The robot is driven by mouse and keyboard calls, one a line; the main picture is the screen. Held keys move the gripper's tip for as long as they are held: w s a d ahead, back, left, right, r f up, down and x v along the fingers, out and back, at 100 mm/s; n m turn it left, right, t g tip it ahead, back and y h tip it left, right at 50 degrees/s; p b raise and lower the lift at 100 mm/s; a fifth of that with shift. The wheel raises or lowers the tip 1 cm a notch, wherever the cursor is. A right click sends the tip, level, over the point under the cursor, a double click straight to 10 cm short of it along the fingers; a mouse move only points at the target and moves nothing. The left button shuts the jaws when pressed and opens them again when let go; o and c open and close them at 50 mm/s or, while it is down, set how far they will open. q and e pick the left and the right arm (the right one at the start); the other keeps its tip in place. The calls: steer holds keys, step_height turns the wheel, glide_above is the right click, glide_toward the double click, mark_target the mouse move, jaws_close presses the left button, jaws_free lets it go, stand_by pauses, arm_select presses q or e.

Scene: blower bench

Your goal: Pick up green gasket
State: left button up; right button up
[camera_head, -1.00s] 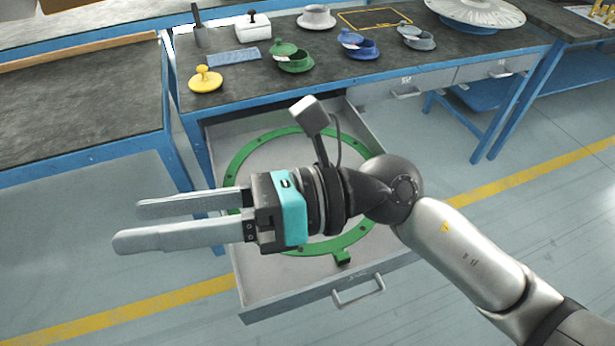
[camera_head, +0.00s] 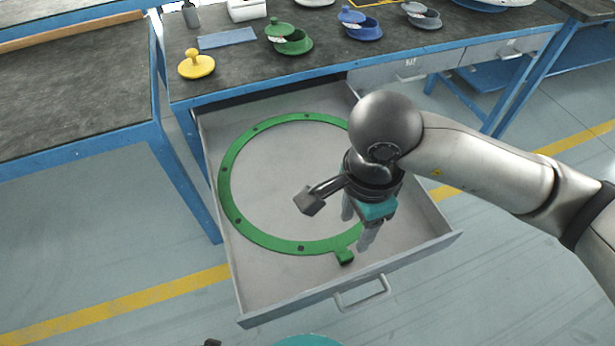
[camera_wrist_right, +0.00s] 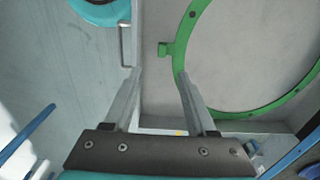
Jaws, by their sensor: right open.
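The green gasket (camera_head: 232,200) is a large flat ring with dark holes and a small tab. It lies on the floor of the open drawer (camera_head: 290,285). My right gripper (camera_head: 357,230) points down over the ring's right front part, near the tab, and is open and empty. The arm hides the ring's right side in the head view. In the right wrist view the gasket (camera_wrist_right: 179,52) runs close to the right fingertip, with its tab between the lines of the two fingers (camera_wrist_right: 158,73). I cannot tell the height above it. My left gripper is not in view.
The drawer's front wall and handle (camera_head: 365,292) are close to my right gripper. The bench (camera_head: 350,60) above holds a yellow knobbed part (camera_head: 196,64) and green (camera_head: 289,37), blue (camera_head: 360,23) and grey (camera_head: 422,15) parts. The drawer's middle is clear.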

steer(key=b, duration=0.2)
glide_above(346, 255)
steer(key=f, duration=0.7)
steer(key=shift+s+a, duration=0.15)
steer(key=shift+s, duration=0.25)
steer(key=shift+w+f+b, duration=0.15)
steer(key=shift+f+b, duration=0.25)
steer(key=shift+f, duration=0.5)
steer(key=shift+w+f+b, duration=0.15)
steer(key=shift+f+b, duration=0.2)
steer(key=shift+f, duration=0.55)
steer(key=shift+f+b, duration=0.5)
steer(key=shift+f, duration=0.9)
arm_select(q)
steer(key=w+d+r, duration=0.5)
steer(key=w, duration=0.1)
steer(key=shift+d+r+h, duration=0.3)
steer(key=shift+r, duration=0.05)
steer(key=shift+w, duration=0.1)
arm_select(e)
jaws_close()
steer(key=shift+w, duration=0.1)
